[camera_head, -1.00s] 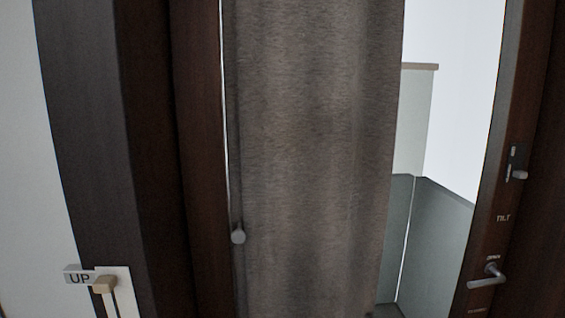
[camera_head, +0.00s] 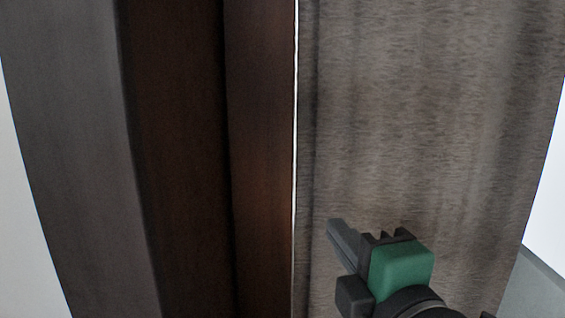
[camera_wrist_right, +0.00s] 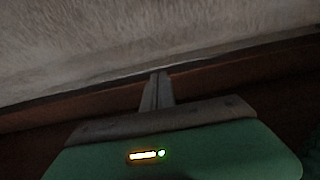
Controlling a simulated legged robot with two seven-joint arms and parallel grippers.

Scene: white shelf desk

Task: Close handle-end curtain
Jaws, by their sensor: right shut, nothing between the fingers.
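The grey-brown curtain (camera_head: 430,110) hangs over the right half of the head view, with its left edge close to the dark wood window frame (camera_head: 260,150). It also fills the top of the right wrist view (camera_wrist_right: 130,40). My right gripper (camera_head: 337,228) is shut and empty, in front of the curtain's lower left part. In the right wrist view its fingertips (camera_wrist_right: 157,75) point at the curtain's edge, next to a brown frame strip. I cannot tell whether they touch the cloth. The window handle and the curtain's round knob are not visible now. My left gripper is not in view.
A thin bright gap (camera_head: 295,120) runs between the frame and the curtain. A dark grey panel (camera_head: 70,150) and a white wall (camera_head: 18,230) lie to the left. Bright open space (camera_head: 548,220) and a grey-green panel (camera_head: 530,290) show at the right edge.

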